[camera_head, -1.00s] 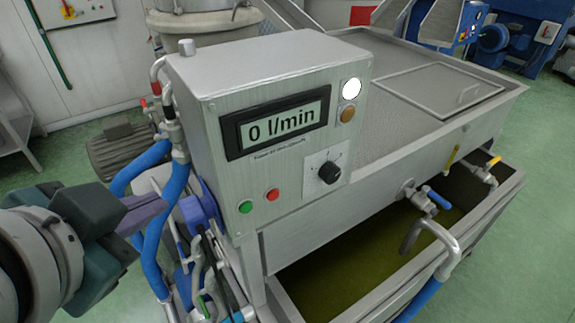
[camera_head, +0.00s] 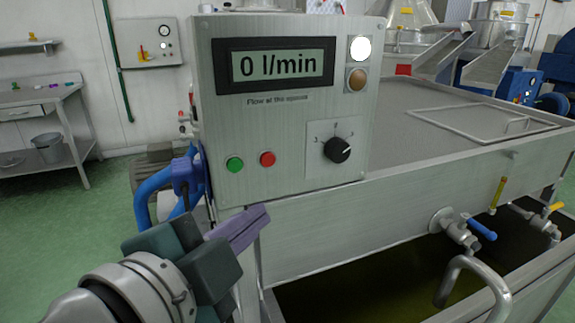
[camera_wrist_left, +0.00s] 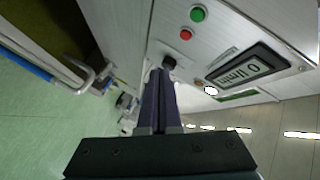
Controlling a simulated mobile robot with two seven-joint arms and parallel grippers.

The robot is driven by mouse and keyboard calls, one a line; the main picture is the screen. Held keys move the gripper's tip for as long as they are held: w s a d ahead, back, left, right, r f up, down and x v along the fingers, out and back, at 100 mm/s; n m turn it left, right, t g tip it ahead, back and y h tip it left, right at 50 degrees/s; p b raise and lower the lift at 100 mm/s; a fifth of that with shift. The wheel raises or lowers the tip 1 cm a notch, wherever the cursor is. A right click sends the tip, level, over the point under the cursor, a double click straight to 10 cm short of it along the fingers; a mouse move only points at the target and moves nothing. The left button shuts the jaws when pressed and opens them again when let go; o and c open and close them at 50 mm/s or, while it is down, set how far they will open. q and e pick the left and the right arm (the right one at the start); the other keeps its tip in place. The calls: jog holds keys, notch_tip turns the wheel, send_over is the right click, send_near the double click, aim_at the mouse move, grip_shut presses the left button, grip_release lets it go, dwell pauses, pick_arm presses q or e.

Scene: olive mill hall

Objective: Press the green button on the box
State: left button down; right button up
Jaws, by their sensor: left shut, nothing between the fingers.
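The control box (camera_head: 215,130) is a grey metal case with a display reading "0 l/min". Its green button (camera_head: 235,164) is at the lower left of the front, beside a red button (camera_head: 267,159). My left gripper (camera_head: 262,215) is shut and empty, below the buttons and apart from them in the head view. In the left wrist view the shut fingers (camera_wrist_left: 160,75) point toward the box front, and the green button (camera_wrist_left: 198,14) shows above and right of the fingertips, with the red button (camera_wrist_left: 186,35) nearer. My right gripper is not in view.
A black knob (camera_head: 338,150), a white lamp (camera_head: 360,48) and an amber lamp (camera_head: 357,79) share the box front. Blue hoses (camera_head: 152,192) run left of the box. An open tank with dark liquid (camera_head: 380,285) and valves (camera_head: 460,232) lies below right.

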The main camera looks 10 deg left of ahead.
aim_at(235, 166)
pick_arm(q)
jog(key=shift+w, duration=0.1)
jog(key=shift+w+a, duration=0.8)
jog(key=shift+w, duration=0.4)
jog(key=shift+w+a, duration=0.85)
jog(key=shift+w, duration=0.3)
jog(key=shift+w+a, duration=0.8)
jog(key=shift+w, duration=0.4)
jog(key=shift+w+a, duration=0.25)
jog(key=shift+w, duration=0.05)
jog(key=shift+w+a, duration=0.2)
jog(key=shift+w, duration=0.15)
jog(key=shift+s, duration=0.1)
jog(key=shift+s+d, duration=0.4)
jog(key=shift+s, duration=0.2)
jog(key=shift+s+d, duration=0.1)
